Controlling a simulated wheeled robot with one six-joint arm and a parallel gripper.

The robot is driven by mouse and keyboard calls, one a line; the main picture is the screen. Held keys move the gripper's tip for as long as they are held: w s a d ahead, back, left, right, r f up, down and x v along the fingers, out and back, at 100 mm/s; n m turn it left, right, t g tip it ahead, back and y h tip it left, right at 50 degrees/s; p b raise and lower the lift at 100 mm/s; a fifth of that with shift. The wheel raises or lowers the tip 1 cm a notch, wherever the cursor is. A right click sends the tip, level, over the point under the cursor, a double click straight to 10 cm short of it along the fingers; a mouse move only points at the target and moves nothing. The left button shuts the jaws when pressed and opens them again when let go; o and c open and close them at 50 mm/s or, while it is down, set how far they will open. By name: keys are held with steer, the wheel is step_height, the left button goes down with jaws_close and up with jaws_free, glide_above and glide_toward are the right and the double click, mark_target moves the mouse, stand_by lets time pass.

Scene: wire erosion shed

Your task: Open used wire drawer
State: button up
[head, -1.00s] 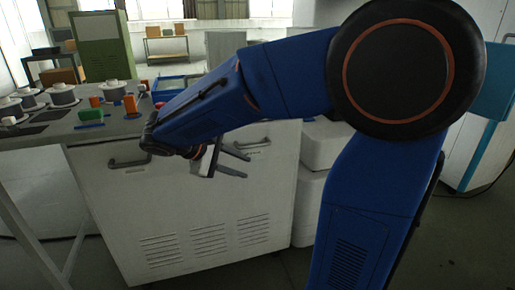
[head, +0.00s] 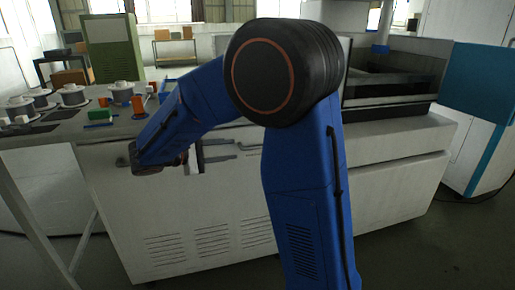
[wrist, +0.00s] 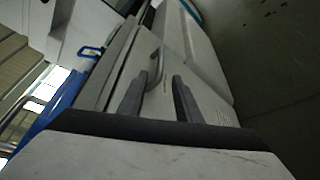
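In the wrist view my open gripper (wrist: 156,88) faces a grey bar handle (wrist: 157,68) on a pale closed front (wrist: 135,62). The handle appears between and beyond the fingers; contact is not clear. Any label is too small to read.
Spools (head: 73,95) and small coloured parts stand on the bench top at left. A green cabinet (head: 110,50) is behind. A white machine (head: 395,150) with a dark recess adjoins on the right. Grey floor (head: 420,255) is open at front right.

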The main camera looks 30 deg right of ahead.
mark_target(253, 147)
steer(key=x, duration=1.2)
steer(key=shift+d+f, duration=0.1)
steer(key=shift+d, duration=0.2)
jaws_close()
